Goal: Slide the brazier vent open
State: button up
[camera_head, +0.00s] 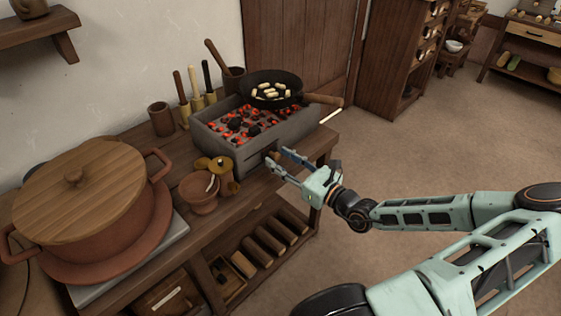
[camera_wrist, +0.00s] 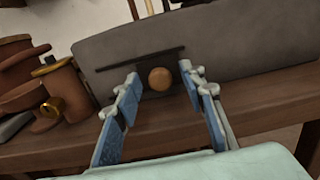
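The grey brazier (camera_head: 206,138) stands on the wooden bench, with glowing coals inside. Its front wall fills the middle of the wrist view (camera_wrist: 240,45). On that wall is a dark vent plate (camera_wrist: 174,93) with a round wooden knob (camera_wrist: 160,79), below a long dark slot. My gripper (camera_head: 277,160) is at the brazier's front, pointing at the knob. In the wrist view my gripper (camera_wrist: 160,82) is open, with one finger on each side of the knob. Gaps show between the fingers and the knob. In the head view the fingers partly hide the vent.
A black pan (camera_head: 272,90) with pale pieces sits on the brazier's back right. A large lidded pot (camera_head: 90,210) is farther left.

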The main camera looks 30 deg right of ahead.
jog(key=shift+w, duration=0.2)
grip_shut()
dwell(0.3)
jog(key=shift+a, duration=0.15)
